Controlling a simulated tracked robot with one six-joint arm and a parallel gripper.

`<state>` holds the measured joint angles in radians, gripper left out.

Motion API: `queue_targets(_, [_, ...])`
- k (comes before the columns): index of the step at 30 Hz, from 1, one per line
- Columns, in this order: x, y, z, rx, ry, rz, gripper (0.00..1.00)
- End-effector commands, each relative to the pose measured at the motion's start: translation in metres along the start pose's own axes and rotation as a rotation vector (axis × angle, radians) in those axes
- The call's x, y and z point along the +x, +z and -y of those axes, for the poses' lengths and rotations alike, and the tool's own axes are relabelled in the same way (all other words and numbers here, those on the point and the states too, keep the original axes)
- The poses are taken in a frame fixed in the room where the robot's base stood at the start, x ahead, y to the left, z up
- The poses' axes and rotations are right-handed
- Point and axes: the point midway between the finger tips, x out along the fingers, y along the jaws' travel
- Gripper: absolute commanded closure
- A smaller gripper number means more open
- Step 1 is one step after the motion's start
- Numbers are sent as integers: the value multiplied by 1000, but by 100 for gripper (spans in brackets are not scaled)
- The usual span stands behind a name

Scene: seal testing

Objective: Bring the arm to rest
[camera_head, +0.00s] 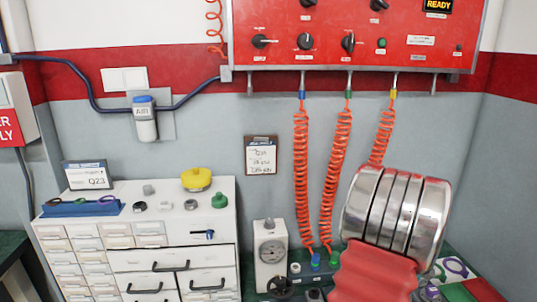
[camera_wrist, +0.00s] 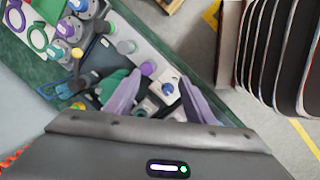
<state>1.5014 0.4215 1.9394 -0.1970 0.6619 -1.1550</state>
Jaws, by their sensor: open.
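My gripper (camera_wrist: 160,80) shows in the wrist view, with its two purple-grey fingers spread apart. Nothing is held between them. It points at the bench, where a small white block with a blue knob (camera_wrist: 167,89) and a purple cap (camera_wrist: 148,67) show just past and between the fingertips. I cannot tell how far the fingertips are from these parts. In the head view, my arm, with a red sleeve and metal rings, stands at the right in front of the bench. The gripper itself is not seen there.
A red control panel (camera_head: 345,57) hangs on the wall. Orange coiled hoses (camera_head: 301,160) run from it to the bench. A white gauge box (camera_head: 270,262) stands on the bench. A drawer cabinet (camera_head: 200,240), with a yellow part (camera_head: 196,179) on top, is at left.

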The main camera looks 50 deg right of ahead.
Motion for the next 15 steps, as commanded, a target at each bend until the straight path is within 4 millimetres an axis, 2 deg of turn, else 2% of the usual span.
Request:
queue_targets(1, [-13, -15, 12, 41, 0, -7, 51])
queue_targets(6, [-54, -60, 56, 194, -9, -34, 51])
queue_targets(15, [-120, -123, 144, 368, -24, -91, 51])
